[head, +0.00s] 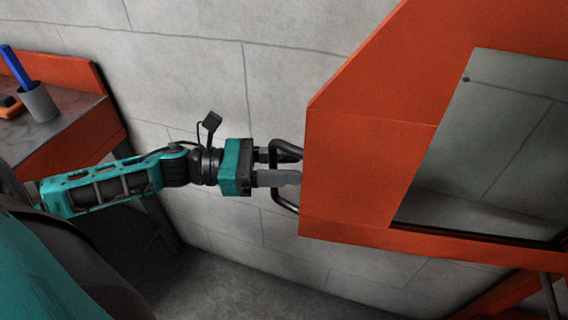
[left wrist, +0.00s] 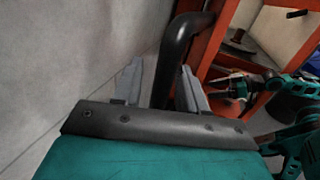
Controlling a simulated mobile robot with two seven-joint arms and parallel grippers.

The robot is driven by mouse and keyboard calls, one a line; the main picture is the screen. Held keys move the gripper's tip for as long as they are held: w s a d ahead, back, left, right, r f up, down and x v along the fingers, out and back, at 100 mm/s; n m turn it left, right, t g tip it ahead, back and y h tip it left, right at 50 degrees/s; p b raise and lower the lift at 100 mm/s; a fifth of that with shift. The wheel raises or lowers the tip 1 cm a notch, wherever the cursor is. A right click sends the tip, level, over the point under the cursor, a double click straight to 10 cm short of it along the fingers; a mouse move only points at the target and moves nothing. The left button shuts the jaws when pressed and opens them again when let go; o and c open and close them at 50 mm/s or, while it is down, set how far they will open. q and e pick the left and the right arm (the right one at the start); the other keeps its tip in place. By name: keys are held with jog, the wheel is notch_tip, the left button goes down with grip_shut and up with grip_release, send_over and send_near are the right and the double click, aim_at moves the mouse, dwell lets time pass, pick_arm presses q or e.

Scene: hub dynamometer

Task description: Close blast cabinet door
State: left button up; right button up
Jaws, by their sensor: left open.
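The orange blast cabinet door (head: 355,165) fills the right of the head view, with a large window (head: 490,140) in it. A black bar handle (head: 284,204) stands out from its left edge. My left gripper (head: 281,164) is at the handle with its fingers pointing right. In the left wrist view the handle (left wrist: 180,45) passes between the two open fingers (left wrist: 162,78). I cannot tell whether either finger touches it. My right arm (left wrist: 290,125) shows at the right of that view; its finger state is unclear.
An orange-edged bench (head: 75,140) stands at the left with a grey cup (head: 39,103) holding blue items. A grey block wall (head: 190,70) is behind. Orange framing (left wrist: 215,40) shows beyond the handle in the left wrist view. Floor (head: 215,285) below my left arm is clear.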

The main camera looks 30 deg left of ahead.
pick_arm(q)
grip_shut()
jog(key=shift+s, duration=0.1)
dwell(0.6)
